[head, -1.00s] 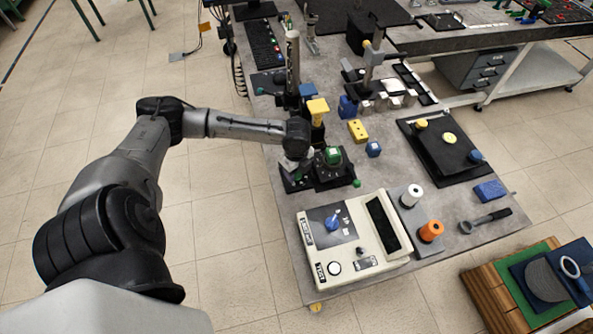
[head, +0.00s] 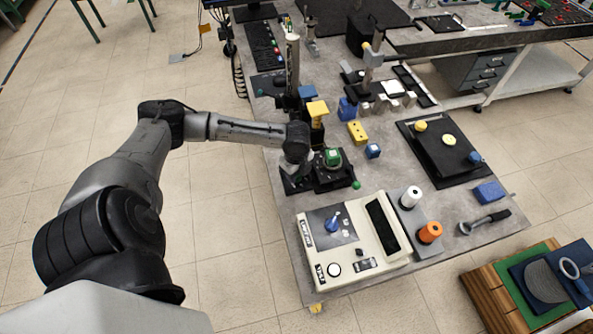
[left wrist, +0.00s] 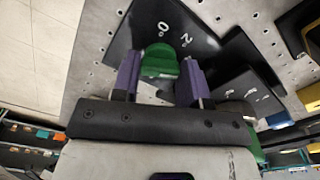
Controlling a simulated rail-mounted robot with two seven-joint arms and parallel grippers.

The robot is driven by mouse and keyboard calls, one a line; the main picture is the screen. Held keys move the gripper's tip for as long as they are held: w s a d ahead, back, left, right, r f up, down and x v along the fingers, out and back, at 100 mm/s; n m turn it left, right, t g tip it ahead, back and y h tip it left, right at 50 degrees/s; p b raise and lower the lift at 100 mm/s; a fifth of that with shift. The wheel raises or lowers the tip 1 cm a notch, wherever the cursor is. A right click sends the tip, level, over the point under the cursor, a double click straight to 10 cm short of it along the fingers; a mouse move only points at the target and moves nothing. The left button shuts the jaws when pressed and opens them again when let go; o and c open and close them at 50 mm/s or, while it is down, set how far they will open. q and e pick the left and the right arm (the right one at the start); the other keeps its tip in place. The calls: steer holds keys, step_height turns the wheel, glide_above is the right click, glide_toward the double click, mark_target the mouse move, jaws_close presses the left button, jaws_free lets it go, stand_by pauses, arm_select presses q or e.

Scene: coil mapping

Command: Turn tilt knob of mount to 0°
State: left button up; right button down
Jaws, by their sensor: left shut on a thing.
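The mount (head: 335,178) is a black stand near the bench's left edge, with a green part on top and a small green ball beside it. In the left wrist view a green knob (left wrist: 160,60) sits on a black plate (left wrist: 203,40) with white marks that look like "0" and "2". My left gripper (left wrist: 160,76) has its two purple fingers on either side of the knob and is shut on it. In the head view my left gripper is down at the mount's left side, mostly hidden by my wrist. The knob's pointer is not clear. My right gripper is not in view.
A beige console (head: 355,240) with a blue knob stands in front of the mount. A yellow-topped post (head: 317,112) and a tall grey column (head: 292,60) stand close behind. A white spool (head: 410,197) and an orange spool (head: 430,232) are to the right.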

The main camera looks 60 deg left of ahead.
arm_select(q)
steer(key=n+p, duration=0.2)
steer(key=p, duration=0.3)
steer(key=r+n+p, duration=0.1)
steer(key=n+p, duration=0.2)
steer(key=p, duration=0.1)
steer(key=shift+p, duration=0.4)
steer(key=n+p, duration=0.4)
steer(key=p, duration=0.1)
steer(key=n+p, duration=0.4)
steer(key=shift+d+f+n+p, duration=0.1)
steer(key=shift+f+n+p, duration=0.1)
steer(key=shift+n+p, duration=0.15)
steer(key=n+p, duration=0.3)
steer(key=n, duration=0.1)
steer(key=shift+f+n+p, duration=0.1)
steer(key=shift+n+p, duration=0.15)
steer(key=shift+p, duration=0.05)
steer(key=shift+f+n+p, duration=0.1)
steer(key=shift+n+p, duration=0.4)
steer(key=shift+n, duration=0.2)
steer(key=o, duration=0.6)
steer(key=shift+f, duration=0.1)
steer(key=shift+o, duration=0.2)
